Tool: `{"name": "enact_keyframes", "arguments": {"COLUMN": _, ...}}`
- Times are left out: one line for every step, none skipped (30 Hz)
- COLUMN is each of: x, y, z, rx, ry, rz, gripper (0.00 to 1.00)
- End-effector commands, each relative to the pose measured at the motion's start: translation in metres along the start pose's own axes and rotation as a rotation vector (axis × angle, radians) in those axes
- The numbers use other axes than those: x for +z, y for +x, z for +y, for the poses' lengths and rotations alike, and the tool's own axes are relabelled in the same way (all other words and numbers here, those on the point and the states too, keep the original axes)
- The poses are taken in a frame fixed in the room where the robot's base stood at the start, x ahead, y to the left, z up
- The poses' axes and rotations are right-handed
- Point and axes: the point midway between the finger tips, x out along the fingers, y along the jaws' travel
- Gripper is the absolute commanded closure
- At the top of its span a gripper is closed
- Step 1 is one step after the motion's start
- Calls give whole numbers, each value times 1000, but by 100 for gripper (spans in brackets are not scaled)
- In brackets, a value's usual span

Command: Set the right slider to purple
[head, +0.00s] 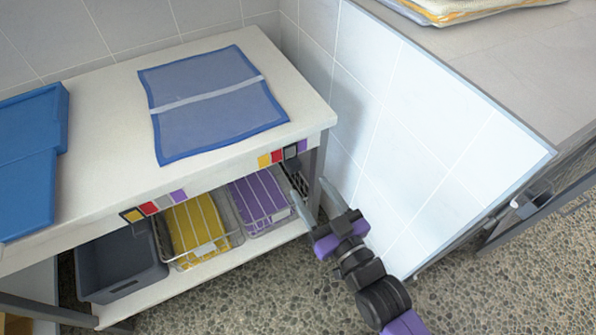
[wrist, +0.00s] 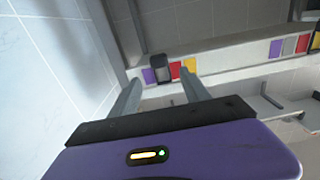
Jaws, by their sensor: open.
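The right slider (head: 290,152) is a dark block on the colour strip at the right end of the table's front edge. It stands between the red patch (head: 277,156) and the purple patch (head: 302,146), covering the patch there. In the wrist view, the slider (wrist: 160,68) lies ahead between my fingers, with the purple patch (wrist: 149,75) to its left and red to its right. My gripper (head: 309,184) is open and empty, in front of and below the strip, apart from the slider; its fingers also show in the wrist view (wrist: 162,88).
The left slider (head: 132,215) frames yellow on the other strip. A blue towel (head: 205,105) lies on the table (head: 105,145). Below are a grey bin (head: 118,262) and wire baskets with yellow and purple towels. A tiled wall (head: 385,130) stands close right of my gripper.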

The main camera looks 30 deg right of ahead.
Motion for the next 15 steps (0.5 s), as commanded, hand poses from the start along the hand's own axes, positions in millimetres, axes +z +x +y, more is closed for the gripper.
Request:
{"name": "enact_keyframes", "arguments": {"x": -1, "y": 4, "z": 0, "rx": 0, "ry": -3, "rz": 0, "gripper": 45}}
{"name": "enact_keyframes", "arguments": {"x": -2, "y": 7, "z": 0, "rx": 0, "ry": -4, "rz": 1, "gripper": 45}}
{"name": "enact_keyframes", "arguments": {"x": -2, "y": 11, "z": 0, "rx": 0, "ry": -4, "rz": 1, "gripper": 45}}
{"name": "enact_keyframes", "arguments": {"x": -2, "y": 15, "z": 0, "rx": 0, "ry": -4, "rz": 1, "gripper": 45}}
{"name": "enact_keyframes", "arguments": {"x": -2, "y": 19, "z": 0, "rx": 0, "ry": -4, "rz": 2, "gripper": 45}}
{"name": "enact_keyframes", "arguments": {"x": -2, "y": 25, "z": 0, "rx": 0, "ry": -4, "rz": 2, "gripper": 45}}
{"name": "enact_keyframes", "arguments": {"x": -2, "y": 30, "z": 0, "rx": 0, "ry": -4, "rz": 3, "gripper": 45}}
{"name": "enact_keyframes", "arguments": {"x": -2, "y": 34, "z": 0, "rx": 0, "ry": -4, "rz": 3, "gripper": 45}}
{"name": "enact_keyframes", "arguments": {"x": -2, "y": 40, "z": 0, "rx": 0, "ry": -4, "rz": 2, "gripper": 45}}
{"name": "enact_keyframes", "arguments": {"x": -2, "y": 45, "z": 0, "rx": 0, "ry": -4, "rz": 2, "gripper": 45}}
{"name": "enact_keyframes", "arguments": {"x": -2, "y": 49, "z": 0, "rx": 0, "ry": -4, "rz": 2, "gripper": 45}}
{"name": "enact_keyframes", "arguments": {"x": -2, "y": 54, "z": 0, "rx": 0, "ry": -4, "rz": 3, "gripper": 45}}
{"name": "enact_keyframes", "arguments": {"x": -2, "y": 58, "z": 0, "rx": 0, "ry": -4, "rz": 2, "gripper": 45}}
{"name": "enact_keyframes", "arguments": {"x": -1, "y": 61, "z": 0, "rx": 0, "ry": -4, "rz": 1, "gripper": 45}}
{"name": "enact_keyframes", "arguments": {"x": -1, "y": 65, "z": 0, "rx": 0, "ry": -4, "rz": 1, "gripper": 45}}
